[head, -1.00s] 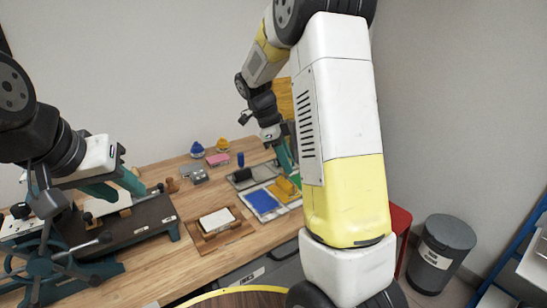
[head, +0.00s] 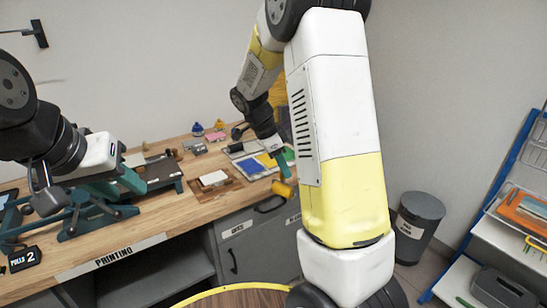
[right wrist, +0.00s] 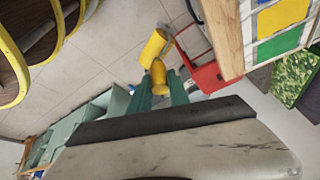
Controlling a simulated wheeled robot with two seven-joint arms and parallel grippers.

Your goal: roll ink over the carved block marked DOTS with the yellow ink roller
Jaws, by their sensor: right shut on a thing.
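The yellow ink roller (head: 284,188) is in my right gripper (head: 284,168), just past the table's front edge. In the right wrist view the yellow roller drum (right wrist: 154,46) and its handle show beyond the two green fingers (right wrist: 160,88), which are shut on the handle, with the floor below. A pale block (head: 213,178) lies in a wooden tray on the table, left of the roller; I cannot read any DOTS mark on it. My left gripper (head: 122,190) hangs above the press at the left; its fingertips are not clear.
An ink tray (head: 242,168) with blue, yellow and green patches is behind the roller; its green patch (right wrist: 280,40) shows in the right wrist view. Ink pots stand at the back. Drawers (head: 250,240) are under the table. A bin (head: 417,222) and shelves stand right.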

